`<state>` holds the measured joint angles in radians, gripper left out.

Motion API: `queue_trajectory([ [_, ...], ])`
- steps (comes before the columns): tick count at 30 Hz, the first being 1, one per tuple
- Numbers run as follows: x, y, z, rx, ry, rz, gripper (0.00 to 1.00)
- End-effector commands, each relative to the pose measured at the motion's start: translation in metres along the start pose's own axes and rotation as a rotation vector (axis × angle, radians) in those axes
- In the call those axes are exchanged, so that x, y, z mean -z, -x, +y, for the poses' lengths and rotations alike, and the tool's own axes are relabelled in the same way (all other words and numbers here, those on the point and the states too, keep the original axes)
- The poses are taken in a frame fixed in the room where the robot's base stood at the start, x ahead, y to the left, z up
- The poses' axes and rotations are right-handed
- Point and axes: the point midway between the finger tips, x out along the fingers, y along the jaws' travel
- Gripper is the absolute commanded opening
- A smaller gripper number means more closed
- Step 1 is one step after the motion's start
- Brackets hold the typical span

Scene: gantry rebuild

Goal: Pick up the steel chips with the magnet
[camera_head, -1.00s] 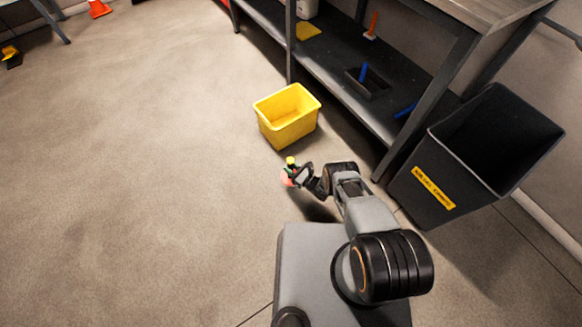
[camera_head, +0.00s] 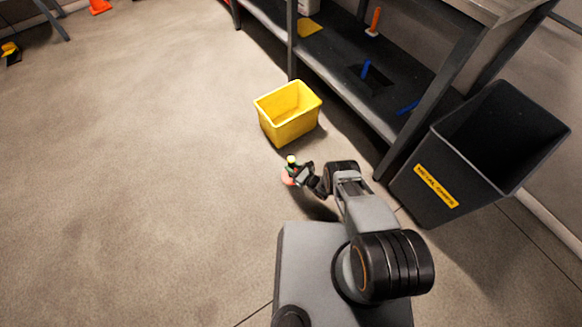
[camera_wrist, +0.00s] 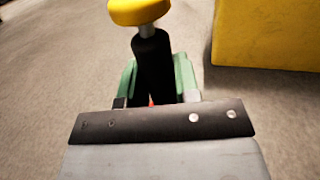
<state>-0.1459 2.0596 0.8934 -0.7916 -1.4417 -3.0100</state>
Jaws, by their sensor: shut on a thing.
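My gripper (camera_head: 296,174) is shut on the magnet tool, above or near the floor just in front of the yellow bin. The magnet (camera_head: 291,160) has a yellow knob on top and a red lower part. In the wrist view the magnet (camera_wrist: 151,50) shows its yellow knob, a short metal stem and a black handle between green finger parts. It stands roughly upright in the jaws. Its lower end is mostly hidden there, with only a bit of red showing. I cannot make out any steel chips in either view.
The open yellow bin (camera_head: 288,124) stands on the floor beyond my gripper, and its side (camera_wrist: 268,35) shows at upper right in the wrist view. A black bin with a yellow label (camera_head: 424,204) stands right of my arm. A dark shelf bench (camera_head: 335,60) runs behind.

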Motion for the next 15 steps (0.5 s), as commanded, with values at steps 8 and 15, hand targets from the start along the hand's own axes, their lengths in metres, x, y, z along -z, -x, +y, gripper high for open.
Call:
queue_trajectory([
  [8,-0.0013,-0.0005,-0.0005,0.000,0.001,-0.002,0.01],
  [15,-0.0083,-0.0005,-0.0005,0.000,0.001,-0.002,0.01],
])
